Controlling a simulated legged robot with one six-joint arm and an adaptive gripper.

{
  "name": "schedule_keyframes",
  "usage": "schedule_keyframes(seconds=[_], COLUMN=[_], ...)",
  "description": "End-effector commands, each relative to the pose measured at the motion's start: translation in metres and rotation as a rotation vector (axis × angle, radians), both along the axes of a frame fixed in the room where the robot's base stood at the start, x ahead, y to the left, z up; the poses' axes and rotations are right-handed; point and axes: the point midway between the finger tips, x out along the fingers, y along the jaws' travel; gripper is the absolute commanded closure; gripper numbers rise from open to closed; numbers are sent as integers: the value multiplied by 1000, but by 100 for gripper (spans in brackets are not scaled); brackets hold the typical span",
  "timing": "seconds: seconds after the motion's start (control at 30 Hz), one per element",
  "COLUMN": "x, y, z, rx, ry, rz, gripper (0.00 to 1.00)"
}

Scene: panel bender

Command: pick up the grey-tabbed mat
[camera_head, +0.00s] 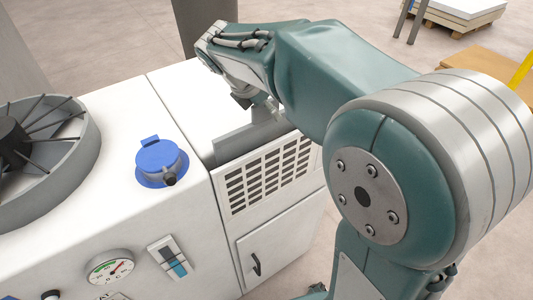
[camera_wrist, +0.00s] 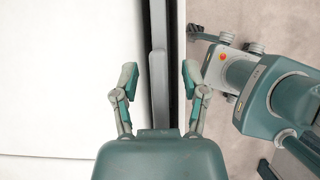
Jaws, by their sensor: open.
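I see no clearly marked mat. A long grey strip (camera_wrist: 158,45) with a narrow raised part runs along the edge of a white surface; it also shows in the head view (camera_head: 237,141). I cannot tell whether it is the grey-tabbed mat or a part of the machine. My gripper (camera_wrist: 159,79) is open, with its two fingers apart on either side of the strip in the wrist view. The gap between the fingers holds nothing that I can see gripped. In the head view my gripper (camera_head: 262,105) is above the strip, partly hidden by my arm.
The white machine (camera_head: 110,215) carries a blue capped fitting (camera_head: 160,161), a large round fan (camera_head: 40,150) and a gauge (camera_head: 108,267). A vent grille (camera_head: 268,172) and a cabinet door (camera_head: 272,248) are on its side. A pallet (camera_head: 455,14) stands far back on open floor.

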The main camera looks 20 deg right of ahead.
Motion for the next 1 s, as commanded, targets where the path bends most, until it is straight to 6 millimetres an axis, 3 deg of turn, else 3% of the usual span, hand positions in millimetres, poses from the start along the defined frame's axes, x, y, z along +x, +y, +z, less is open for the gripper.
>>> schedule_keyframes(seconds=[0.27,0.4,0.83,1.0], x=[1,1,1,1], y=[-2,-2,-2,-2], z=[-5,-5,-4,8], rx=[0,0,0,0], ry=[0,0,0,-3], rz=[1,1,0,1], gripper=[43,100,100,100])
